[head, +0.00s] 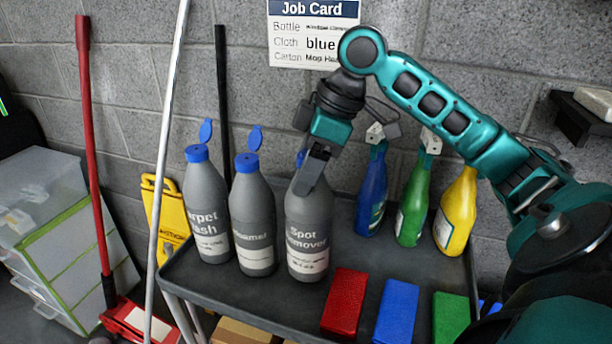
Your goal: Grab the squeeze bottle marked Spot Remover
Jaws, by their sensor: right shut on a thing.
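The grey squeeze bottle marked Spot Remover (307,240) stands upright on the dark cart top (205,285), rightmost of three grey bottles. My right gripper (312,172) comes down from above and is shut on its upper part. The gripper hides most of the bottle's neck and blue cap. To its left stand a grey bottle whose label is only partly readable (252,225) and a grey bottle marked as a carpet wash (207,208), both with blue flip caps open. My left gripper does not show.
Blue (371,195), green (413,205) and yellow (457,212) spray bottles stand behind to the right. Red (345,300), blue (396,311) and green (450,312) blocks lie at the front. A white pole (168,120) crosses left of the bottles. A Job Card (313,35) hangs on the wall.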

